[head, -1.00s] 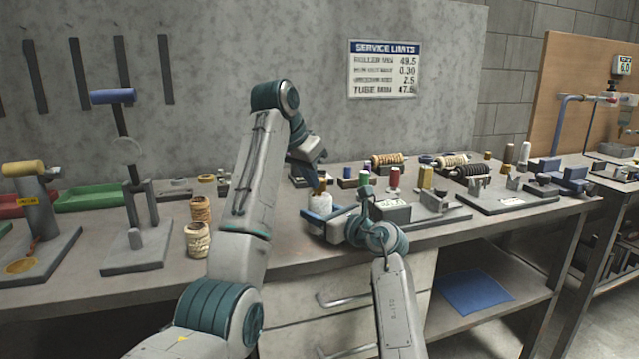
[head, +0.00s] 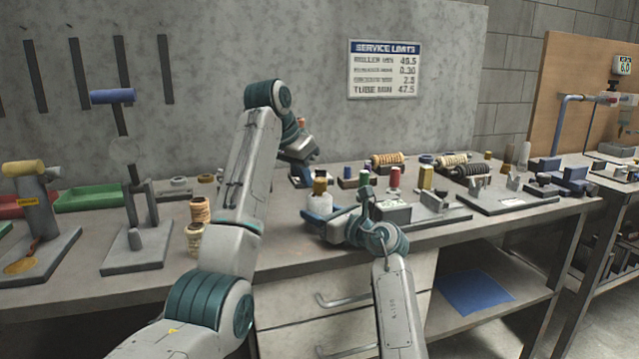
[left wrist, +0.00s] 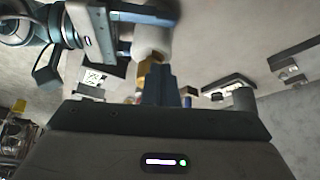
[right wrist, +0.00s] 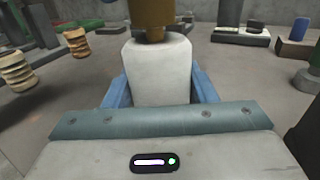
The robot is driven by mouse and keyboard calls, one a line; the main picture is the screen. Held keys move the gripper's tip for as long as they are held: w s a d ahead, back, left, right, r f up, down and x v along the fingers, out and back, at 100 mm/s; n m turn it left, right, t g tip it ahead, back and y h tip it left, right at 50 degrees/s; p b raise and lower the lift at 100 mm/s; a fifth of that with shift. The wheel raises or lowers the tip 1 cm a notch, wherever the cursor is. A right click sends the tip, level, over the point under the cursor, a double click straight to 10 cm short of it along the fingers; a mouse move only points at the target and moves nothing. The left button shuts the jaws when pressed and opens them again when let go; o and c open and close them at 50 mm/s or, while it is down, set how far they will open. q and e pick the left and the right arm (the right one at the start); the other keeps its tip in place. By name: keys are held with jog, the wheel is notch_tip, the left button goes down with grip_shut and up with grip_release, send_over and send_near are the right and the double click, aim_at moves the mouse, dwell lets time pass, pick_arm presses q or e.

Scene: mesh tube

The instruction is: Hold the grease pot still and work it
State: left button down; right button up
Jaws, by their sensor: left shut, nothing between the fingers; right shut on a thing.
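The grease pot (head: 319,203) is a white jar with a brass-coloured top (head: 320,186), upright at the bench's front. My right gripper (head: 338,213) is shut around its body; in the right wrist view the blue fingers flank the white jar (right wrist: 158,72), and the brass top (right wrist: 152,14) rises above. My left gripper (head: 302,178) is shut and empty, above and just left of the pot in the head view. In the left wrist view its closed fingers (left wrist: 158,68) partly cover the brass top, with the white jar (left wrist: 152,38) beyond. I cannot tell whether they touch it.
Several coloured bottles and spools, such as a red-topped one (head: 395,177), stand right of the pot. Two tan rolls (head: 199,209) stand to the left. A stand with a blue handle (head: 113,96) and a green tray (head: 88,198) are farther left. The bench front is mostly clear.

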pick_arm(q)
jog(key=shift+s+a, duration=0.1)
notch_tip(320, 180, up, 6)
jog(key=shift+a, duration=0.2)
dwell(0.7)
jog(key=shift+s, duration=0.1)
pick_arm(e)
jog(key=o, duration=1.3)
jog(key=shift+c, duration=0.2)
